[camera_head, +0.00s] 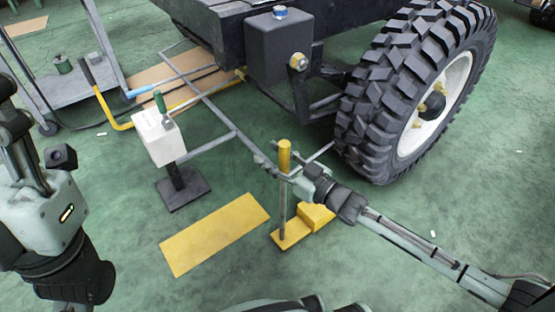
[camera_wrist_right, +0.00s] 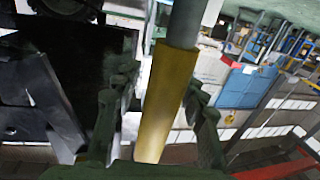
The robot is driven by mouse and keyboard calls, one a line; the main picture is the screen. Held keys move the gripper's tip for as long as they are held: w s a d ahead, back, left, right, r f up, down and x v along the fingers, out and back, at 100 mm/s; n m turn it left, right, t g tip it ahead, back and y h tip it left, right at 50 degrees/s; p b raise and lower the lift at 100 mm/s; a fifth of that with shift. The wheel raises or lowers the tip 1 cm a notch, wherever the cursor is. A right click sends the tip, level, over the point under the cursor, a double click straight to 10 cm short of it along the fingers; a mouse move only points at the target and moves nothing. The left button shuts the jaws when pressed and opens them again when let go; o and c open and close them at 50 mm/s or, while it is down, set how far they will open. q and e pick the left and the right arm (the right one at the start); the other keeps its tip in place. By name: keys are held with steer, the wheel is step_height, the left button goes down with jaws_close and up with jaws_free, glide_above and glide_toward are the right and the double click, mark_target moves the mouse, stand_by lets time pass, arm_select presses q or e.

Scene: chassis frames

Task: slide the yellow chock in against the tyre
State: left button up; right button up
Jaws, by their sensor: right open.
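The yellow chock (camera_head: 312,218) stands on the green floor, a stepped block on a flat base. An upright rod with a yellow grip (camera_head: 285,155) rises from its base. The black tyre (camera_head: 372,110) is behind it to the right, with floor between them. My right gripper (camera_head: 288,172) is open at the rod, near the lower end of the yellow grip. In the right wrist view, the yellow grip (camera_wrist_right: 166,100) stands between the two fingers; contact cannot be told. My left arm is at the left edge, but its gripper fingers do not show.
A flat yellow rectangle (camera_head: 215,235) lies on the floor left of the chock. A white box on a black-footed stand (camera_head: 160,138) is behind it. A grey box (camera_head: 280,48) hangs on the dark chassis. A trolley (camera_head: 75,85) stands at the upper left.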

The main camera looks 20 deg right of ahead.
jaws_close()
stand_by(0.5)
